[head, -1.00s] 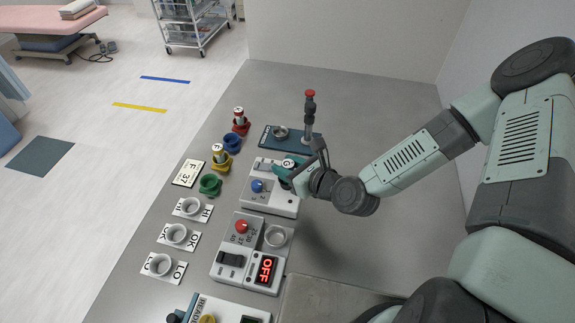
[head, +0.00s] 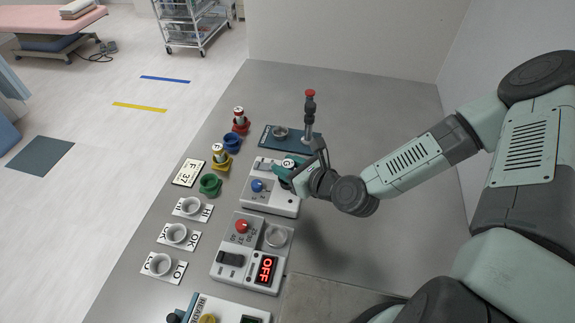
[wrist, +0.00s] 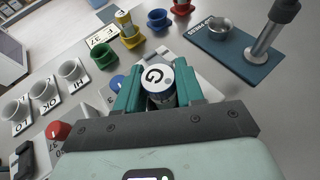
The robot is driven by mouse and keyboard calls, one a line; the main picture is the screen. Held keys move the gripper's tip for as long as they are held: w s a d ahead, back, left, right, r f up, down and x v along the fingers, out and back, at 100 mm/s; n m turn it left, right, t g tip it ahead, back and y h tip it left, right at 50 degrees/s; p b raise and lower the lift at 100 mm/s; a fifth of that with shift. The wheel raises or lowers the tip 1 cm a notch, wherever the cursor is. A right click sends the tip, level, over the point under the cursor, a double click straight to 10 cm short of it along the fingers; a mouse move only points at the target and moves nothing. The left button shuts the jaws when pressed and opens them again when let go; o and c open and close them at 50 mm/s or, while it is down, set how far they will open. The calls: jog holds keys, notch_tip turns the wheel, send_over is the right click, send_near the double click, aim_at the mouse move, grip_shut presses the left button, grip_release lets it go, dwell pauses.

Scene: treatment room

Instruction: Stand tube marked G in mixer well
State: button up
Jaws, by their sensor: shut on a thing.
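The tube marked G (wrist: 155,77) has a white cap with a black G, seen from above in the wrist view. My gripper (wrist: 158,92) is shut on it, one teal finger on each side. In the head view my gripper (head: 287,171) is over the right side of a white device (head: 279,203) with a blue knob, which I take for the mixer. The gripper and tube cover that part of the device, so the well is hidden. I cannot tell whether the tube's lower end is in the well or above it.
A device with a red knob and OFF display (head: 249,278) stands in front. Green (head: 210,185), yellow (head: 221,163), blue (head: 232,143) and red (head: 241,128) holders stand left. A blue press base with a post (head: 272,139) stands behind. White labelled cups (head: 176,234) are at left front.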

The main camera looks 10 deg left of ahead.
jog(key=shift+f, duration=0.5)
jog(key=o, duration=0.7)
jog(key=shift+o, duration=0.2)
